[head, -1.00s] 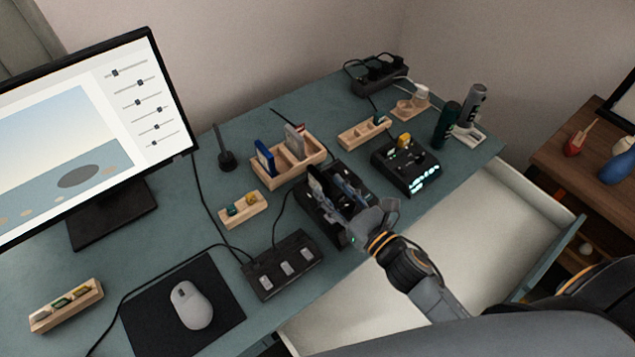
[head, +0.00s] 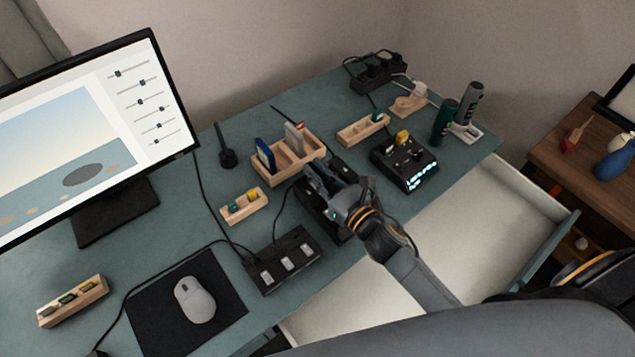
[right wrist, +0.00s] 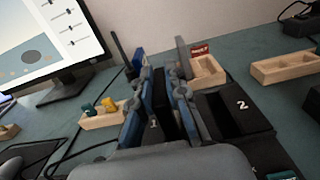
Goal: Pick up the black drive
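The black dock (head: 318,214) stands near the table's front edge; its slot marked 2 is empty in the right wrist view (right wrist: 233,112). The black drive (right wrist: 162,98) stands upright at the dock's other slot, marked 1. My right gripper (head: 320,170) is over the dock, its fingers pointing down and away. In the right wrist view its two blue-padded fingers (right wrist: 164,88) are on either side of the drive, and they look open around it. Whether either pad touches it is hard to tell. In the head view the gripper hides most of the drive. My left gripper is not in view.
Behind the dock is a wooden rack (head: 298,150) with a blue drive (head: 265,155) and a grey one (head: 294,138). A switch box (head: 283,262) is at left, a lit black device (head: 404,162) at right. An open drawer (head: 470,225) lies in front.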

